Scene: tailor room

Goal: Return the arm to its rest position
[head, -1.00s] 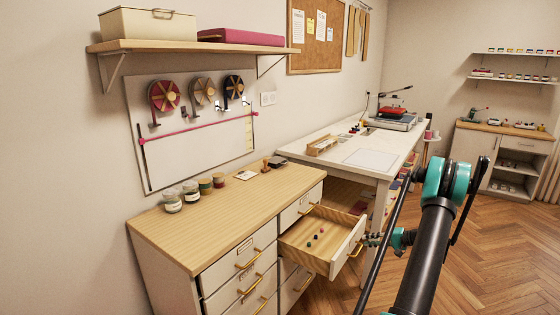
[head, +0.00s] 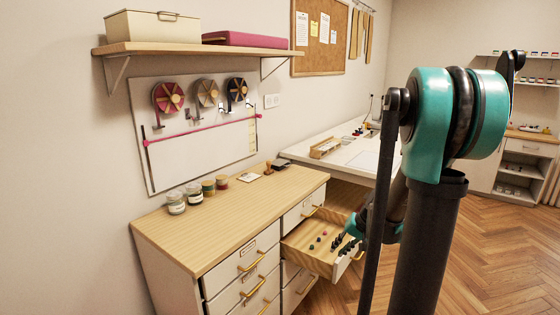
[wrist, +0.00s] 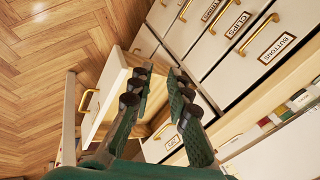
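My gripper (head: 343,244) is over the front part of the pulled-out drawer in the head view. In the wrist view my gripper (wrist: 160,72) has its two dark green fingers apart, with nothing visible held between them. My arm (head: 428,215) rises large in the right half of the head view, with its teal joint near the camera. The open drawer (head: 298,246) holds a few small dark and red round items (head: 318,240). My fingers hide part of the drawer's inside, and I cannot tell whether they touch it.
A wooden-topped cabinet (head: 215,225) with closed drawers stands left of the open drawer. Jars (head: 176,201) and spools (head: 208,187) sit on top. A white worktable (head: 355,155) stands behind. A shelf (head: 190,45) hangs above. Wooden floor (head: 500,240) is clear at the right.

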